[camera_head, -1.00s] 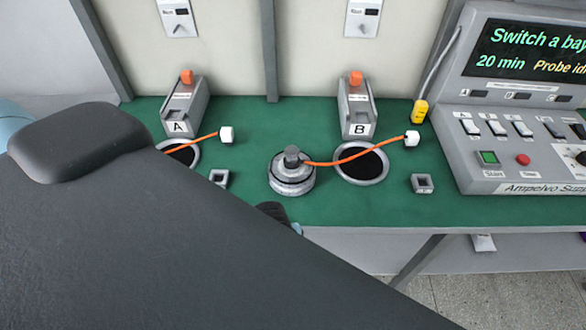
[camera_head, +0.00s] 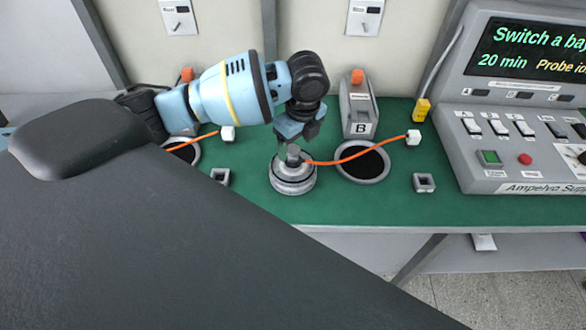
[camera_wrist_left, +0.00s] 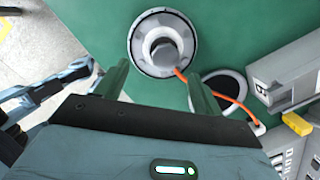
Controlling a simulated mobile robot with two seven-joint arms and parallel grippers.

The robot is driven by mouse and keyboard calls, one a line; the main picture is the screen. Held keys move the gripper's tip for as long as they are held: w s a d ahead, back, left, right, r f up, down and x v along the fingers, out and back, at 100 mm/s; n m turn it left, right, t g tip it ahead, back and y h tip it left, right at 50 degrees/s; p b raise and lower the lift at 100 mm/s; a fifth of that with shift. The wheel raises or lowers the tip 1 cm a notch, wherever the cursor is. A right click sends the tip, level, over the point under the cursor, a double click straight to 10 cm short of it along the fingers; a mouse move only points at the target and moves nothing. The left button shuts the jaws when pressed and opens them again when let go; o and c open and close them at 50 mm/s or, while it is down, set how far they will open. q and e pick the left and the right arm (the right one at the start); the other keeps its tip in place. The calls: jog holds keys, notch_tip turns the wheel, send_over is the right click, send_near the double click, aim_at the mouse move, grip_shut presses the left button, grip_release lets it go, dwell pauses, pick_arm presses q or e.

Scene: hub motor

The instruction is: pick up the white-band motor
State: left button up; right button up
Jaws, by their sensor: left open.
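A round, pale grey motor (camera_head: 293,180) with a dark shaft stub on top stands upright on the green bench, left of bay B's round opening. An orange cable runs from it to a white plug (camera_head: 413,137).
Bay B's dark round opening (camera_head: 362,165) is right of the motor, below block B (camera_head: 358,112). Another opening (camera_head: 184,151) lies left, partly behind my arm. Small square sockets (camera_head: 424,183) sit on the bench. A control console (camera_head: 520,150) fills the right.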

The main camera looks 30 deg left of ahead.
aim_at(294, 149)
pick_arm(q)
jog(key=shift+w+a+r, duration=0.3)
jog(key=shift+a+r, duration=0.2)
jog(key=shift+w+a+f, duration=0.1)
jog(key=shift+a+f, duration=0.05)
jog(key=shift+f, duration=1.8)
jog(key=shift+w+a+f, duration=0.1)
jog(key=shift+f, duration=1.85)
grip_shut()
jog(key=shift+r, duration=0.15)
